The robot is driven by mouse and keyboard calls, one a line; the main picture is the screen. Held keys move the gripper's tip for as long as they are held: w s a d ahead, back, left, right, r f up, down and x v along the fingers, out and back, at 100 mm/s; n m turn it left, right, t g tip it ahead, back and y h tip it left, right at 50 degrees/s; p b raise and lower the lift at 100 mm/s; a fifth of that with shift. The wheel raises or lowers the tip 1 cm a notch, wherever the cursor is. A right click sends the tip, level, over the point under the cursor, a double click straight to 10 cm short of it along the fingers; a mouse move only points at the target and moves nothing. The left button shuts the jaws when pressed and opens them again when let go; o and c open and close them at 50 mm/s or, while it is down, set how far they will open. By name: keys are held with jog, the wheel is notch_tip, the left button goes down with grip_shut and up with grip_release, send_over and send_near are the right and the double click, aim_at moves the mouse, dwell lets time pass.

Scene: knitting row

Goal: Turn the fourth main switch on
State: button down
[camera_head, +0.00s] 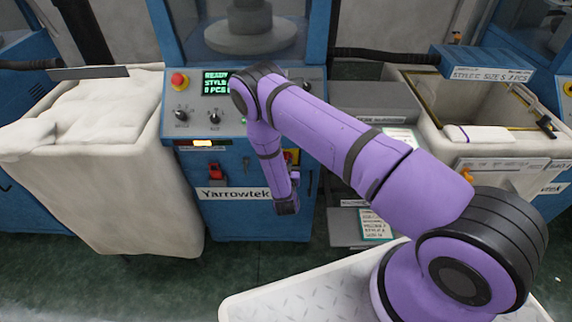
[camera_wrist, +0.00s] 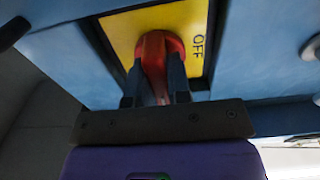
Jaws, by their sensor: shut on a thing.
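A red switch handle (camera_wrist: 160,48) sits on a yellow plate (camera_wrist: 118,32) marked OFF at its right side in the wrist view. My gripper (camera_wrist: 157,76) is shut on the red handle, one dark finger on each side of it. In the head view a sliver of the yellow plate (camera_head: 294,156) shows beside my arm on the front of the blue Yarrowtek machine (camera_head: 235,215). My arm hides the handle and the fingertips there.
An emergency stop (camera_head: 179,81), a green lit screen (camera_head: 215,83) and black knobs (camera_head: 181,114) are on the machine's panel. A bin of white fabric (camera_head: 85,110) stands left. A box-like bin (camera_head: 440,150) and grey shelf (camera_head: 365,105) stand right.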

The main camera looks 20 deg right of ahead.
dwell(0.5)
jog(key=c, duration=1.1)
grip_release()
jog(key=shift+o, duration=0.2)
jog(key=v, duration=1)
jog(key=shift+s+a, duration=0.15)
jog(key=shift+s, duration=0.25)
